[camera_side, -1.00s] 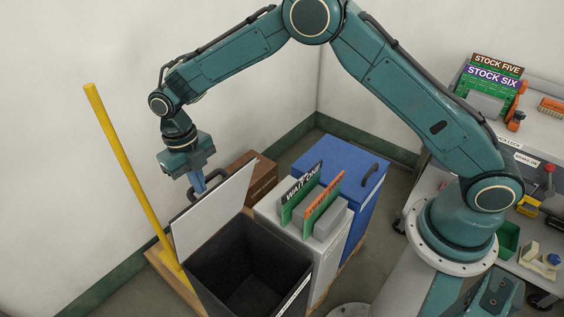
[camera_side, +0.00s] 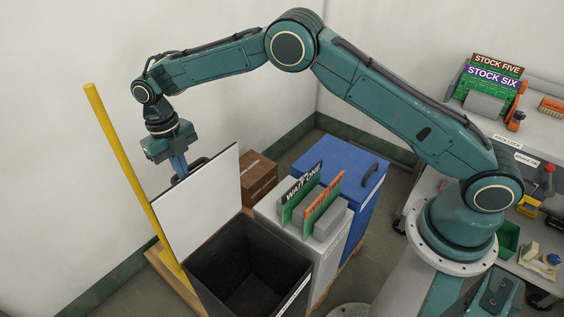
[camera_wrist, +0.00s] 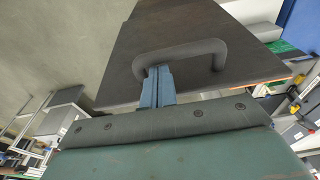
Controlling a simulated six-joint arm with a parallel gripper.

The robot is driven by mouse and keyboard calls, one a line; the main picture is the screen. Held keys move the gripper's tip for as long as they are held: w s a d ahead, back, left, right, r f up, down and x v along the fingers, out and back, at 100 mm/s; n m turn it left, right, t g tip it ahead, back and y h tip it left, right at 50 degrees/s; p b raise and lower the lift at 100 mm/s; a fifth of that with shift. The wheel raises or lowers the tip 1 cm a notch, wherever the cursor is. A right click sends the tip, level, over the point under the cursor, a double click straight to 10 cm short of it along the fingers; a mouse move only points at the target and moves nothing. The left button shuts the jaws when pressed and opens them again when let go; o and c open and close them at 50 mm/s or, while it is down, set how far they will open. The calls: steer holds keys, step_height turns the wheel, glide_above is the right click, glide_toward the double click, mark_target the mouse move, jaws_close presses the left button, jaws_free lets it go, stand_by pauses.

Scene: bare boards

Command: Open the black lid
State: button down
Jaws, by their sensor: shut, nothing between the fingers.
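The black lid shows its pale underside (camera_side: 200,203) in the side view; it stands steeply raised at the back of the open dark bin (camera_side: 250,262). In the wrist view its dark outer face (camera_wrist: 200,28) and its handle (camera_wrist: 185,52) show. My gripper (camera_side: 180,172) is behind the raised lid at its upper edge. In the wrist view my gripper's blue fingers (camera_wrist: 157,80) are together, with their tips at the left part of the handle. Nothing is between them. I cannot tell whether they touch the handle. The fingertips are partly hidden behind the lid in the side view.
A yellow post (camera_side: 130,170) stands left of the lid. A grey-white bin (camera_side: 285,215) carrying green cards and a blue bin (camera_side: 345,175) stand right of the open bin. A brown box (camera_side: 258,178) is behind. A grey bench (camera_side: 535,165) is at the right.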

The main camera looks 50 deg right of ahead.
stand_by(0.4)
steer(key=shift+w+r, duration=0.2)
steer(key=shift+r, duration=1)
steer(key=shift+w+r, duration=0.2)
steer(key=shift+r, duration=1.05)
steer(key=shift+w+r, duration=0.2)
steer(key=shift+r, duration=1)
steer(key=shift+r, duration=0.1)
steer(key=s+d+r+m+t+y, duration=0.1)
steer(key=s+d+r+m+t, duration=0.1)
steer(key=s+d+r+m, duration=0.65)
steer(key=s+d+r+m+t, duration=0.1)
steer(key=s+d+r+m, duration=0.2)
steer(key=s+r+m, duration=0.6)
steer(key=s+d+m+t, duration=0.1)
steer(key=s+d+m, duration=0.2)
steer(key=s+m, duration=0.3)
steer(key=s+d+f+m+t, duration=0.1)
steer(key=s+d+m+t, duration=0.1)
steer(key=s+m, duration=0.4)
steer(key=s+d+m+t+h, duration=0.1)
steer(key=s+d+m, duration=0.4)
steer(key=s, duration=0.3)
steer(key=shift+s+f+m, duration=0.3)
steer(key=shift+s+m, duration=0.1)
steer(key=shift+m, duration=0.25)
